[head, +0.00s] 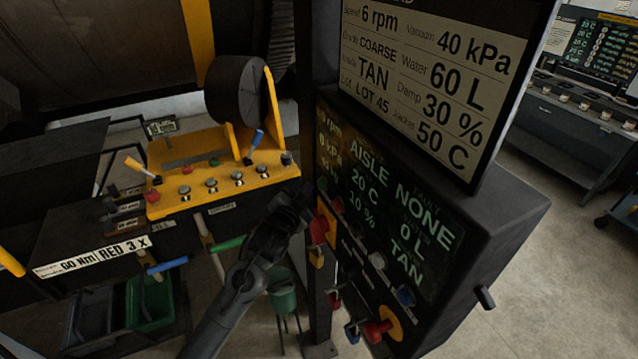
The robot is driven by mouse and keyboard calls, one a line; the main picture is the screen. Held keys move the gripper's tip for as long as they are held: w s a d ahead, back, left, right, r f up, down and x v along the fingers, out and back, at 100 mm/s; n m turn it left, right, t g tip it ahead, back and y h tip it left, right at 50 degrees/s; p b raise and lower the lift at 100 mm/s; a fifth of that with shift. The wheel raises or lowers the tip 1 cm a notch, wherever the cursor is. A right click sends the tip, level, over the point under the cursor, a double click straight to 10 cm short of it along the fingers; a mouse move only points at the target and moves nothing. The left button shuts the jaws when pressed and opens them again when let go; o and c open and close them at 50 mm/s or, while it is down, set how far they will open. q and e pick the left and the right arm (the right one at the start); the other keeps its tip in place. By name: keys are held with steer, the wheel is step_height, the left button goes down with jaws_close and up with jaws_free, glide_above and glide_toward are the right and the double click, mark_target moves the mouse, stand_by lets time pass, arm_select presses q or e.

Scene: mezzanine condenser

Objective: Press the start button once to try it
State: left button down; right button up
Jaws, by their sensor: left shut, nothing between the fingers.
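My left gripper (297,203) is shut and empty. It reaches up from the bottom of the head view, and its tips appear close to the left edge of the dark control box (440,312). A small green button (322,184) sits high on the left of the box's front, just right of the fingertips in the picture. I cannot read a label that marks any button as start. I cannot tell whether the fingers touch the box. My right gripper is not in view.
A lit screen (400,205) and a sign (430,80) are above. A yellow console (225,178) stands left.

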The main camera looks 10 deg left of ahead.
arm_select(q)
steer(key=s+a+p, duration=0.1)
steer(key=a, duration=0.1)
steer(key=s+a+p, duration=0.1)
steer(key=s+a, duration=0.1)
steer(key=shift+p, duration=0.35)
stand_by(0.3)
stand_by(0.6)
